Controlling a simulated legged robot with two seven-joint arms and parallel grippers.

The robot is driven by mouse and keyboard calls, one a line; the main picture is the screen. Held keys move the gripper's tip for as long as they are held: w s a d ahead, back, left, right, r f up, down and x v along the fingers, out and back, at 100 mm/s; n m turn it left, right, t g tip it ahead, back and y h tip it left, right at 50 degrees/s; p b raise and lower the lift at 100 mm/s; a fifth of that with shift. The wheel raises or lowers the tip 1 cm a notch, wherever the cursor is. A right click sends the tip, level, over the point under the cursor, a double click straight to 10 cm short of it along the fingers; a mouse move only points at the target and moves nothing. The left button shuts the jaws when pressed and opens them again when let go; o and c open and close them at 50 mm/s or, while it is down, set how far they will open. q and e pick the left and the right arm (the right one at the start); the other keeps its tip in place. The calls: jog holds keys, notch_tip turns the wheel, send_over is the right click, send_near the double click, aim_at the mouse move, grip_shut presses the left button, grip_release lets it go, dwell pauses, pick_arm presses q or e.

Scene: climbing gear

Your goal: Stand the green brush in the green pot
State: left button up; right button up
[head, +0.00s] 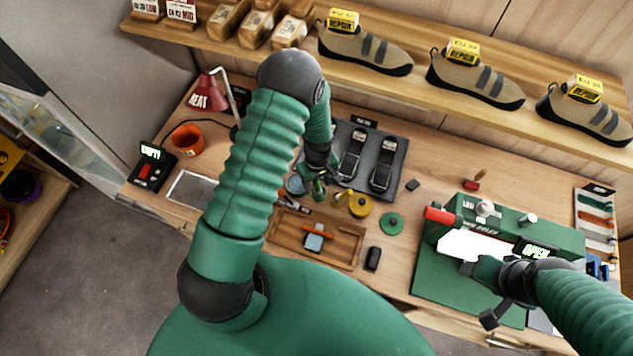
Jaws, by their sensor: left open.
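My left arm reaches over the bench, and my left gripper (319,184) points down beside the grey mat, its jaws open. A small green upright piece (318,191) shows right at its fingertips; it may be the green brush, but the arm and gripper partly cover it and I cannot tell whether the jaws touch it. A round green pot or lid (391,224) sits on the bench to the right of a yellow pot (360,206). My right gripper (477,287) is at the front of a green machine at right; its jaws are unclear.
A wooden tray (350,262) with small tools lies in front of the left gripper. A grey mat (401,171) holds two dark sandal-like pieces. The green machine (557,240) fills the right side. A shelf (420,88) with shoes runs along the back.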

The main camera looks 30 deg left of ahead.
pick_arm(q)
jog(key=shift+d+r, duration=0.3)
jog(key=shift+d, duration=0.2)
jog(key=r, duration=0.1)
jog(key=r+b, duration=0.1)
jog(key=r, duration=0.2)
jog(key=shift+w+d+r+b, duration=0.15)
jog(key=shift+d+r+b, duration=0.1)
jog(key=shift+r+b, duration=0.1)
notch_tip(320, 180, up, 12)
jog(key=b, duration=0.2)
jog(key=shift+a+f, duration=0.15)
jog(key=shift+a, duration=0.2)
pick_arm(e)
jog(key=f, duration=0.1)
jog(key=d+f, duration=0.1)
jog(key=f, duration=0.1)
jog(key=shift+s+d+f, duration=0.1)
jog(key=shift+d+f, duration=0.3)
pick_arm(q)
jog(key=shift+a, duration=0.15)
pick_arm(e)
jog(key=shift+a, duration=0.1)
pick_arm(q)
jog(key=shift+a+f, duration=0.1)
jog(key=shift+a, duration=0.2)
pick_arm(e)
jog(key=shift+a, duration=0.35)
pick_arm(q)
jog(key=shift+d, duration=0.1)
